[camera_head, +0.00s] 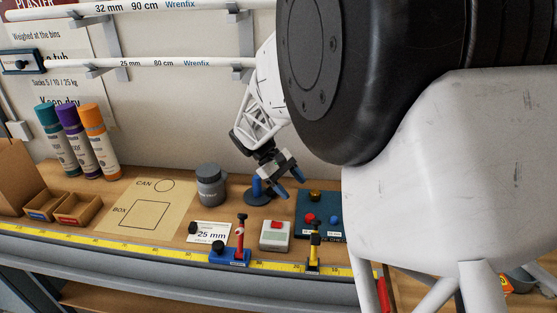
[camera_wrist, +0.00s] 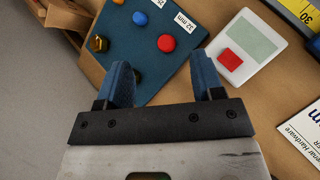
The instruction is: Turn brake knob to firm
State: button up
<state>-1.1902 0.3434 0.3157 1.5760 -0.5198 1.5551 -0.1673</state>
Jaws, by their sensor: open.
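My gripper (camera_head: 278,180) is open and empty above the back of the bench; its two blue fingers also show in the wrist view (camera_wrist: 165,80). No knob is clearly marked as the brake knob. One candidate is the black knob (camera_head: 218,246) on a small blue base (camera_head: 236,258) at the bench's front edge, left of and nearer than my gripper. A blue-black box with a round part (camera_head: 22,62) is on the wall at far left; its details are too small to read. The knob markings cannot be read, and neither candidate is between my fingers.
A dark blue board (camera_head: 309,229) holds red, blue and brass pieces; it lies beyond my fingertips in the wrist view (camera_wrist: 135,55). A pale device with a red button (camera_head: 275,235), a red upright tool (camera_head: 240,232), a yellow-black upright tool (camera_head: 314,245) and a grey jar (camera_head: 210,186) stand nearby.

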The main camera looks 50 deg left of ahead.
jog(key=s+a+r+n+t+y, duration=0.3)
jog(key=a+r+n+t+y, duration=0.75)
jog(key=n+t, duration=0.6)
notch_tip(320, 180, down, 11)
jog(key=a+n+g+h, duration=0.1)
jog(key=n+g, duration=0.1)
jog(key=shift+w+a+r, duration=0.15)
jog(key=shift+a+r, duration=0.05)
jog(key=shift+a, duration=0.1)
jog(key=shift+h, duration=0.25)
jog(key=shift+w, duration=3.9)
jog(key=shift+c, duration=0.2)
